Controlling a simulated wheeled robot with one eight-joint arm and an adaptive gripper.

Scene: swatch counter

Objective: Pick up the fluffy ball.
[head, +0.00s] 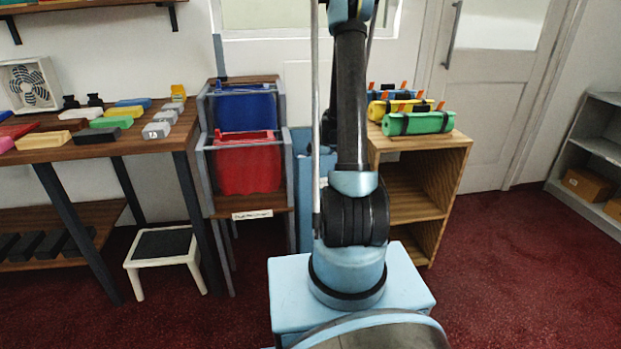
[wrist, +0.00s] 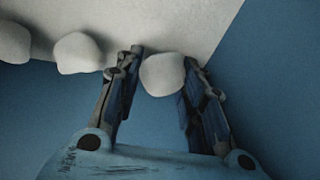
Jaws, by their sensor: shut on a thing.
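A white, rounded fluffy ball (wrist: 162,76) sits between the two fingers of my gripper (wrist: 163,62) in the wrist view. The fingers touch it on both sides, near their tips. Two similar white lumps, one (wrist: 77,53) close to the left finger and one (wrist: 13,42) at the left edge, lie outside the fingers. In the head view my arm rises out of the top of the picture, so neither my gripper nor the ball shows there.
In the wrist view a pale surface (wrist: 185,22) lies behind the balls, with a blue surface (wrist: 275,85) at the right. In the head view a table (head: 110,148) with coloured blocks, a red bin (head: 247,165) and a wooden shelf (head: 425,150) stand ahead. Red carpet is clear at the right.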

